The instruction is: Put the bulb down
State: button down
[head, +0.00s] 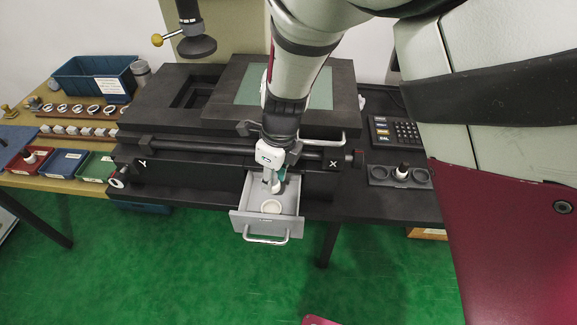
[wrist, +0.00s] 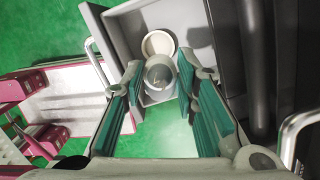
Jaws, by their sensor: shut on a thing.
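My gripper (head: 274,178) points down into the open grey drawer (head: 235,222) at the front of the dark machine. In the wrist view its teal-padded fingers (wrist: 160,80) are on either side of the bulb (wrist: 160,76), a pale rounded thing with a greyish end, and are shut on it. In the head view only a small whitish part of the bulb (head: 277,188) shows below the fingers. A round cream-white piece (head: 271,206) lies on the drawer floor, close to the bulb; it also shows in the wrist view (wrist: 158,44). I cannot tell whether the bulb touches the drawer.
The drawer's walls and front handle (head: 266,240) surround my gripper closely. A black holder (head: 400,176) with round wells and a keypad (head: 393,132) are at right. Red, blue and green trays (head: 62,165), rows of rings and a blue crate (head: 95,76) are at left.

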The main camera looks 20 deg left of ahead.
jog(key=shift+s+a, duration=0.1)
jog(key=shift+a, duration=0.25)
jog(key=shift+m, duration=0.3)
notch_tip(320, 180, down, 10)
jog(key=shift+r+b, duration=0.1)
jog(key=shift+b, duration=1)
jog(key=c, duration=1.3)
grip_release()
